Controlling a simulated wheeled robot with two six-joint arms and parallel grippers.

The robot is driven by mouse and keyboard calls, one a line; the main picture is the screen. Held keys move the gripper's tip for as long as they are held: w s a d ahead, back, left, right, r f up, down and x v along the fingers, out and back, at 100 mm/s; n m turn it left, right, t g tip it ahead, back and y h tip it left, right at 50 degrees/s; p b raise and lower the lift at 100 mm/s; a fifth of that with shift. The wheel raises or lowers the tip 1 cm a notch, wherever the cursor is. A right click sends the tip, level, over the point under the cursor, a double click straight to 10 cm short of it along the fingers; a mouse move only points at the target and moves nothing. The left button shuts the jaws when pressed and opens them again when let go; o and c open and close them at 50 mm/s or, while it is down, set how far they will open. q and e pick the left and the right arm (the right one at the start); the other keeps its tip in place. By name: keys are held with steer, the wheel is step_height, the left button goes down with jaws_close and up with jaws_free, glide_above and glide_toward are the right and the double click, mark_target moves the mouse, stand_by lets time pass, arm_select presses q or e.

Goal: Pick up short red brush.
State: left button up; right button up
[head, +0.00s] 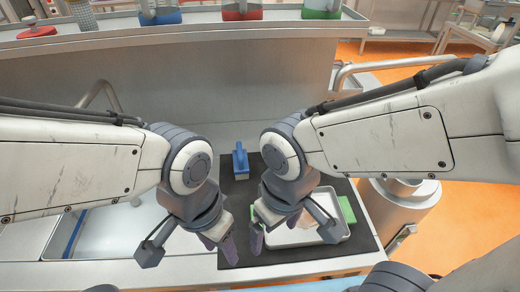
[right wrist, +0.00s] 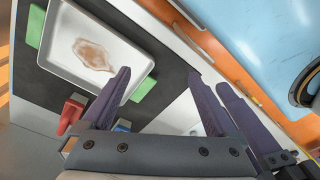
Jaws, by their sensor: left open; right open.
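A red object (right wrist: 70,115), likely the short red brush, lies on the dark mat (right wrist: 58,95) in the right wrist view, left of my right gripper (right wrist: 160,75). I cannot make it out in the head view, where my right arm covers that part of the mat. My right gripper (head: 258,238) is open and empty above the mat, near the tray's left side. My left gripper (head: 227,246) is open and empty just to its left, close to it.
A metal tray (head: 296,237) with a brown stain (right wrist: 92,54) sits on the mat, with green pieces (head: 347,209) at its sides. A blue brush (head: 240,162) stands at the mat's back. A sink (head: 120,245) lies left. A shelf (head: 180,42) crosses the back.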

steer(key=w+d+f+m+t+h+p, duration=0.1)
steer(key=w+d+m, duration=0.1)
steer(key=w, duration=0.6)
steer(key=w+d+f+m+t+p, duration=0.1)
steer(key=w+d+m+p, duration=0.1)
steer(key=w, duration=0.7)
steer(key=w+d+f+m+t+h+p, duration=0.1)
steer(key=w+d+m+t+p, duration=0.1)
steer(key=w, duration=0.7)
steer(key=shift+d+f+h, duration=0.25)
steer(key=shift+f+h, duration=0.05)
steer(key=shift+f, duration=0.05)
steer(key=shift+b+x, duration=0.4)
steer(key=shift+x, duration=2.55)
steer(key=shift+d, duration=0.15)
jaws_close()
